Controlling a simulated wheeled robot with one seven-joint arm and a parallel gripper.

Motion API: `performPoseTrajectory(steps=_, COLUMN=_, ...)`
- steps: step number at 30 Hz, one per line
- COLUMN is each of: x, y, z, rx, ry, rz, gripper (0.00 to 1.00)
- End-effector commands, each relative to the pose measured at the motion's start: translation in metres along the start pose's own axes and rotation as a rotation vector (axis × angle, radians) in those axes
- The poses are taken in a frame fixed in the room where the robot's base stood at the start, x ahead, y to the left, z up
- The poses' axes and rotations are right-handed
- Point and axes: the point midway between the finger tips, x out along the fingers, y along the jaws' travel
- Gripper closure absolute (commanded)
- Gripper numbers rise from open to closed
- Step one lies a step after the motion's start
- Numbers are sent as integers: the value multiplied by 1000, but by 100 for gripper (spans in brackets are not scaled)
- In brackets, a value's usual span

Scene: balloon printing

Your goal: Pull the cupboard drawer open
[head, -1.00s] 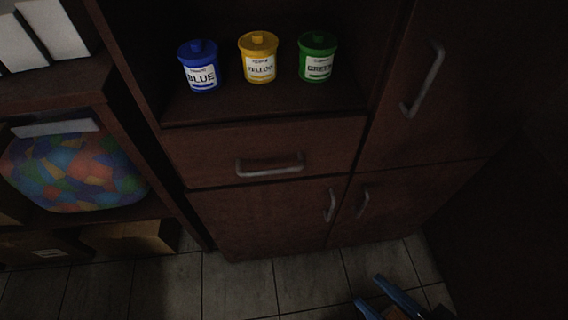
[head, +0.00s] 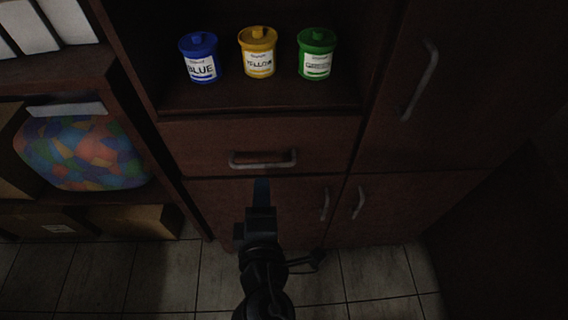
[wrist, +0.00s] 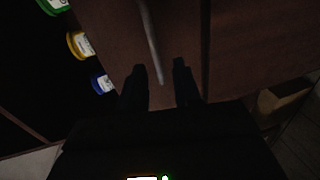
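The cupboard's drawer (head: 215,139) is a dark brown front below the open shelf. It looks shut, level with the doors around it. Its grey bar handle (head: 262,165) lies horizontally across the front. In the wrist view my gripper (wrist: 161,68) shows two dark fingers apart, with nothing held. The handle (wrist: 151,40) runs from the top edge down to the gap between the fingers, nearer the left one. Its depth from the fingers is hard to judge.
Blue (head: 200,60), yellow (head: 258,54) and green (head: 316,55) jars stand on the shelf above the drawer. Lower doors (head: 400,205) and a tall right door (head: 395,120) have handles. A shelf with a colourful bag (head: 85,155) stands left. Tiled floor (head: 375,285) is clear.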

Motion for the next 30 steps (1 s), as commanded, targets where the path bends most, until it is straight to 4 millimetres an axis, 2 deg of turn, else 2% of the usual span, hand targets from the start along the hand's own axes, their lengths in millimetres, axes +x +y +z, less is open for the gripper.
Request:
performPoseTrajectory(steps=5, x=11, y=7, z=-5, rx=-29, ry=-10, rz=21, gripper=67)
performPoseTrajectory(steps=18, x=72, y=8, z=-4, rx=-26, ry=-7, rz=19, gripper=67)
performPoseTrajectory(steps=23, x=81, y=8, z=-4, rx=-25, ry=-7, rz=18, gripper=67)
performPoseTrajectory(steps=30, x=82, y=7, z=-4, rx=-24, ry=-7, rz=18, gripper=67)
